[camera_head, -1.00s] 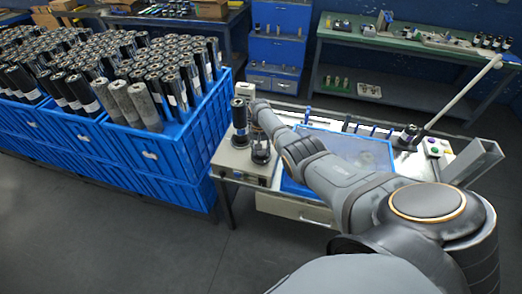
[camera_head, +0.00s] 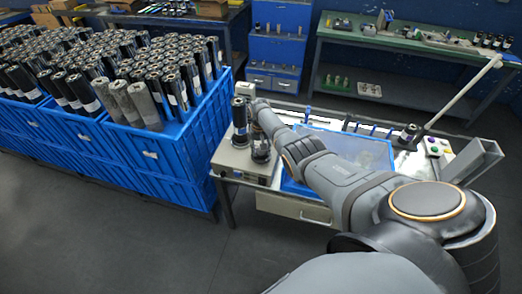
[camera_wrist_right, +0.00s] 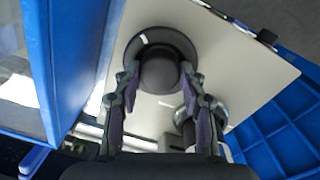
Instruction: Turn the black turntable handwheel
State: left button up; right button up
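The black turntable handwheel shows in the right wrist view as a dark round disc with a raised round knob (camera_wrist_right: 160,72) on a pale machine top. My right gripper (camera_wrist_right: 160,75) has its two fingers apart, one on each side of the knob. The fingertips are close to its sides; firm contact cannot be made out. In the head view my right gripper (camera_head: 260,146) points down over the pale machine box (camera_head: 238,162), and it hides most of the handwheel. My left gripper is in neither view.
A black roll (camera_head: 240,115) stands on the machine just left of my gripper. Blue crates (camera_head: 178,165) full of rolls stand at the left. A blue-framed clear panel (camera_head: 365,150) lies beside my right arm. A green bench (camera_head: 350,35) stands behind; the floor in front is clear.

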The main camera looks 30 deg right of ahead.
aim_at(260, 151)
jog(key=o, duration=0.3)
jog(key=shift+o, duration=0.2)
notch_tip(260, 151, up, 12)
jog(key=shift+a, duration=0.2)
jog(key=shift+w, duration=0.1)
